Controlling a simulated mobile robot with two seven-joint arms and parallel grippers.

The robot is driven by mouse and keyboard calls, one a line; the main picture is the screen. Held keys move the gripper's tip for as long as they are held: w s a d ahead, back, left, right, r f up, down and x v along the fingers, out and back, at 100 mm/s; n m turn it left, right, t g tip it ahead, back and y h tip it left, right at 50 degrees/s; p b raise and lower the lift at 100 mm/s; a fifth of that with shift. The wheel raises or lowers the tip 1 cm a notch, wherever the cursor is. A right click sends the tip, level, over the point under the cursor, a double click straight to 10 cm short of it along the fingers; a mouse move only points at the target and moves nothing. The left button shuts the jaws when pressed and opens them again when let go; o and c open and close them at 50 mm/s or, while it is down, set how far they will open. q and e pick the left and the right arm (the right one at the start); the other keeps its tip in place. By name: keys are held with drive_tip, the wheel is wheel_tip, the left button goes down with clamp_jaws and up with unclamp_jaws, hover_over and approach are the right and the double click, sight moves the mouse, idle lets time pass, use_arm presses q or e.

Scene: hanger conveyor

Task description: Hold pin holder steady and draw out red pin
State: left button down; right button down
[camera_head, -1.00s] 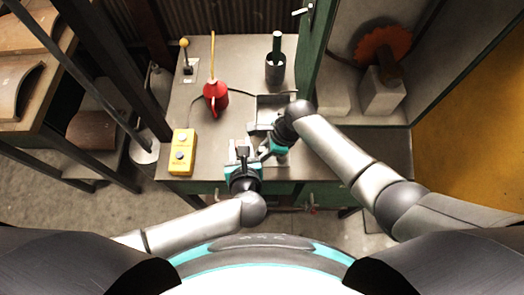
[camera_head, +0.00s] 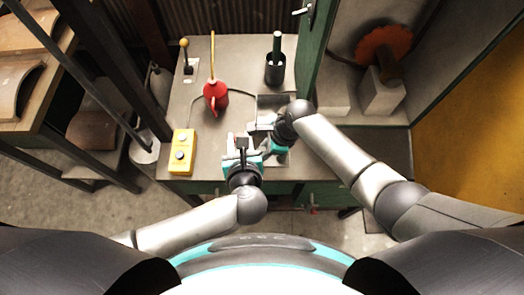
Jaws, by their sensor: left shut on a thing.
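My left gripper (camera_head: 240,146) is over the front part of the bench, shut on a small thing. My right gripper (camera_head: 266,147) reaches in from the right, just beside the left one. Its fingertips are small and partly covered, so their opening cannot be told. The pin holder is not clearly made out; the grippers and the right wrist cover the area between them.
A red oil can (camera_head: 215,97), a yellow button box (camera_head: 182,152), a dark cup (camera_head: 275,70) and a lever (camera_head: 187,57) stand on the bench. A green post rises at the right.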

use_arm(q)
drive_tip(key=shift+r, duration=0.1)
use_arm(e)
drive_tip(key=c, duration=0.7)
unclamp_jaws()
drive_tip(key=shift+r, duration=0.1)
drive_tip(key=v, duration=1.2)
drive_tip(key=shift+d, duration=0.1)
